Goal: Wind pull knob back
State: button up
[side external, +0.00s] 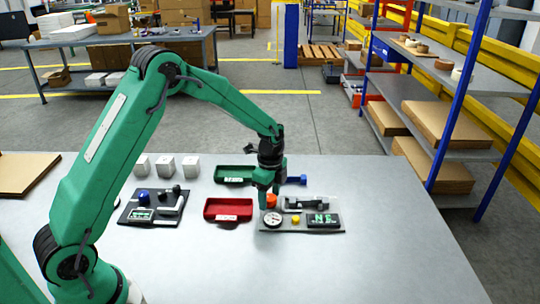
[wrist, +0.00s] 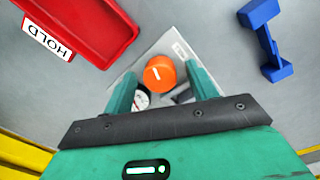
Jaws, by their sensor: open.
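In the wrist view the knob (wrist: 159,76) shows between the two green fingers of my gripper (wrist: 160,70). My gripper (side external: 267,198) points down over the left part of the plate, its fingers apart on either side of the knob. I cannot tell whether either finger touches it. A finger partly covers the knob in the side view.
A red tray (side external: 228,208), green tray (side external: 234,174) and blue part (side external: 296,180) lie nearby. A second dark panel (side external: 133,208) is left. The front table is clear.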

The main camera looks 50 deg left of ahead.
jog(key=shift+f, duration=0.1)
jog(key=c, duration=1)
jog(key=n, duration=0.9)
jog(key=shift+s, duration=0.1)
jog(key=n, duration=1.3)
